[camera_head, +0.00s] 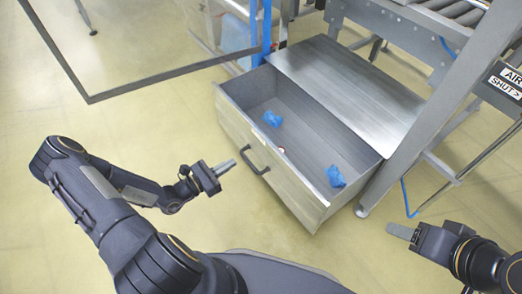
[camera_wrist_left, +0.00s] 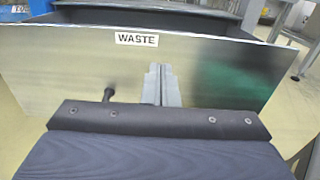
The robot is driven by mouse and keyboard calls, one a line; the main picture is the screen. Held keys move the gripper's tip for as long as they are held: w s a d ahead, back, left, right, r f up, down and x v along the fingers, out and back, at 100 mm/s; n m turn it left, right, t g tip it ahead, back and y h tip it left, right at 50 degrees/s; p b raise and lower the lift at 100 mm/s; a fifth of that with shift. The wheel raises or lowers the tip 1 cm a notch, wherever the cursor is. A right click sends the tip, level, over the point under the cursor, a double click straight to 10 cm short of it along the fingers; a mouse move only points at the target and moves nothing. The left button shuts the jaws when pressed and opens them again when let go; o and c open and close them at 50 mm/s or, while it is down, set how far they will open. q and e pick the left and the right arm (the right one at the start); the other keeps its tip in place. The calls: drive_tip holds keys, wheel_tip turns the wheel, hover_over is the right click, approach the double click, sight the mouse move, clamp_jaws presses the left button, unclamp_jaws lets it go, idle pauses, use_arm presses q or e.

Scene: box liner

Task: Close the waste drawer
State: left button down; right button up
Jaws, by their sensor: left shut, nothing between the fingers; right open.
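The waste drawer (camera_head: 236,117) is pulled out from under a grey metal cabinet top (camera_head: 350,85), open to the lower left. Blue crumpled pieces (camera_head: 272,119) and (camera_head: 336,176) lie inside it, with a small pale bit between them. A dark bar handle (camera_head: 254,161) is on its front. In the left wrist view the front panel (camera_wrist_left: 225,75) carries a WASTE label (camera_wrist_left: 137,39). My left gripper (camera_head: 226,168) is shut and empty, just left of the handle and pointing at the front; contact is not visible. My right gripper (camera_head: 400,231) is open, right of the drawer, apart from it.
A framed clear panel (camera_head: 150,40) stands at the upper left. A grey metal frame leg (camera_head: 405,150) rises right of the drawer, with a blue hose (camera_head: 406,200) beside it. A roller conveyor (camera_head: 455,10) is at the upper right. The yellowish floor before the drawer is clear.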

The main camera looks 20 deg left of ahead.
sight(266, 143)
use_arm(q)
drive_tip(key=b+x, duration=0.3)
drive_tip(key=x, duration=0.8)
drive_tip(key=shift+d+f+b, duration=0.1)
drive_tip(key=shift+d+b, duration=0.05)
drive_tip(key=shift+b, duration=0.25)
drive_tip(key=shift+w+d, duration=0.3)
drive_tip(key=shift+w, duration=0.15)
use_arm(e)
wheel_tip(266, 143, down, 4)
drive_tip(key=shift+f, duration=0.25)
